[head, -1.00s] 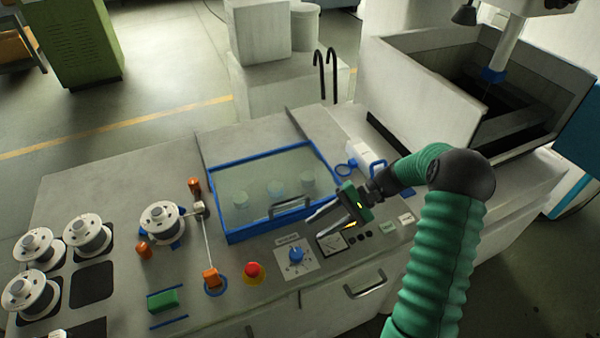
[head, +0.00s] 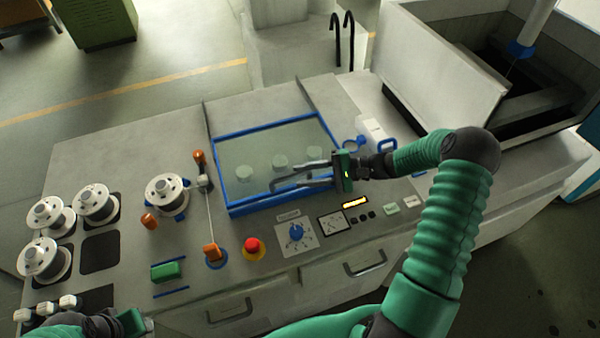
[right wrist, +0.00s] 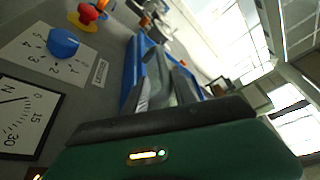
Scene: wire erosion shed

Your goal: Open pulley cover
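The pulley cover (head: 236,152) is a clear panel in a blue frame. It lies shut on the machine top, with pale round pulleys showing through it. Its dark bar handle, near the front edge, is mostly lost behind my right fingers. My right gripper (head: 276,184) reaches in from the right, low over the front part of the cover. Its two fingers are apart. In the right wrist view the fingers (right wrist: 160,80) point along the blue frame; I cannot tell whether they touch the handle. My left gripper (head: 135,322) is at the bottom left edge, its fingers not clear.
In front of the cover are a red emergency button (head: 252,247), a blue dial (head: 296,232) and a meter (head: 335,223). Wire spools (head: 95,203) and orange guides (head: 211,252) stand to the left. An open machine tank (head: 440,75) rises at the back right.

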